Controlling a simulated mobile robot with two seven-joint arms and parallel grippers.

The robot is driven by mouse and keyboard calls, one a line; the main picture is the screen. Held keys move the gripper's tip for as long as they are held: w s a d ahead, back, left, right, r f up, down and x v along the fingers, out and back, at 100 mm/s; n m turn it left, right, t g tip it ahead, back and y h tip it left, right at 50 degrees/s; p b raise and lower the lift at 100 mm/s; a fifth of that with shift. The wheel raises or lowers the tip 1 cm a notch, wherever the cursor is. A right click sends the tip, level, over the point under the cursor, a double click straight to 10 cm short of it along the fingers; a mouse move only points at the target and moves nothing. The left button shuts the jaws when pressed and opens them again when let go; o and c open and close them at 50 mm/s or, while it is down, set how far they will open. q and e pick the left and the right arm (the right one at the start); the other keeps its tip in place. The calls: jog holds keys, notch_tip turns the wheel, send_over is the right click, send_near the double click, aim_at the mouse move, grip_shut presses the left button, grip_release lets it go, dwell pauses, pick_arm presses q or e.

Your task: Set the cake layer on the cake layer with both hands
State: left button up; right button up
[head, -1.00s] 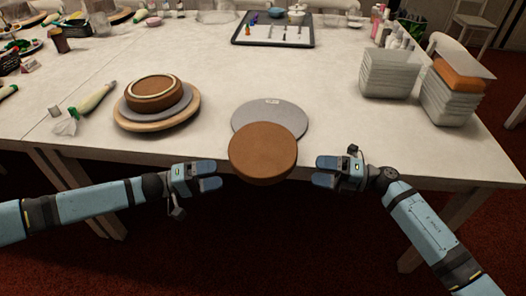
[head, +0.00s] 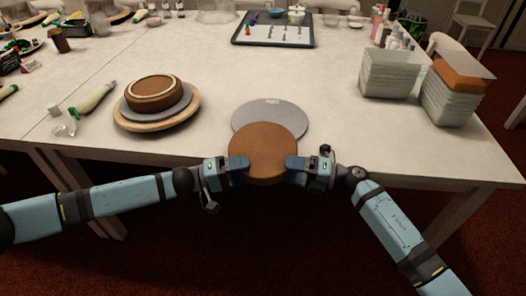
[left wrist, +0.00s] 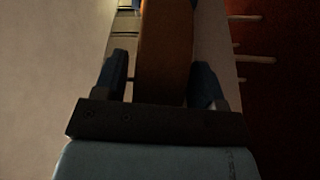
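A brown cake layer (head: 263,142) lies at the table's front edge, over the near part of a grey round board (head: 285,112). Another brown cake layer (head: 153,93) with a pale ring on top sits on a grey board on the wooden turntable (head: 122,125) at left. My left gripper (head: 244,166) is at the front layer's left rim. In the left wrist view its fingers stand either side of the layer's edge (left wrist: 165,45), with a gap showing beside the left finger. My right gripper (head: 292,166) is at the right rim; its lower finger is hidden.
A piping bag (head: 96,98) lies left of the turntable. Stacked white containers (head: 388,74) stand at right, and a tray with tools (head: 272,30) lies at the back. The table between turntable and grey board is clear.

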pick_arm(q)
jog(key=c, duration=0.9)
pick_arm(e)
jog(key=c, duration=0.9)
pick_arm(q)
jog(key=shift+r, duration=0.15)
pick_arm(e)
jog(key=shift+r, duration=0.1)
